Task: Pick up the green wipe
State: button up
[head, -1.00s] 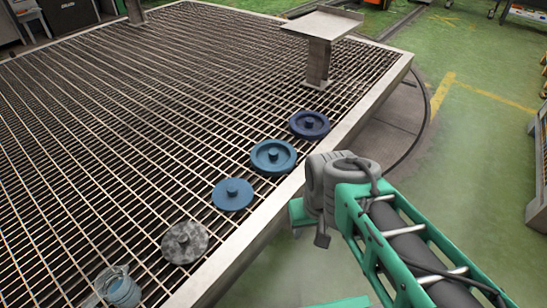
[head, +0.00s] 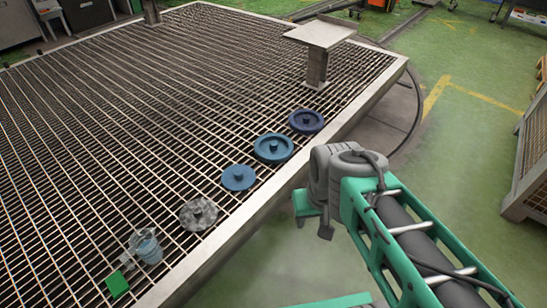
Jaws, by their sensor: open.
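The green wipe (head: 117,284) is a small flat bright green square lying on the grating near the bottom left of the head view. A clear jug with bluish contents (head: 148,247) stands close behind it and to its right. My arm comes in from the lower right, with its grey joint right of the platform edge. I see no gripper fingers in this view, so where my gripper is relative to the wipe is hidden.
A row of round lids, one grey (head: 198,213) and several blue (head: 238,178), runs along the right side of the grating (head: 130,110). A metal stand (head: 318,38) rises at the back right. The raised metal rim (head: 295,172) edges the platform; green floor lies beyond.

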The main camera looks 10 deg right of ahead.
aim_at(116, 283)
jog(key=u, duration=1.4)
jog(key=k, duration=0.15)
jog(key=z, duration=0.9)
jog(key=i, duration=0.7)
jog(key=u, duration=3.1)
jog(key=i, duration=0.5)
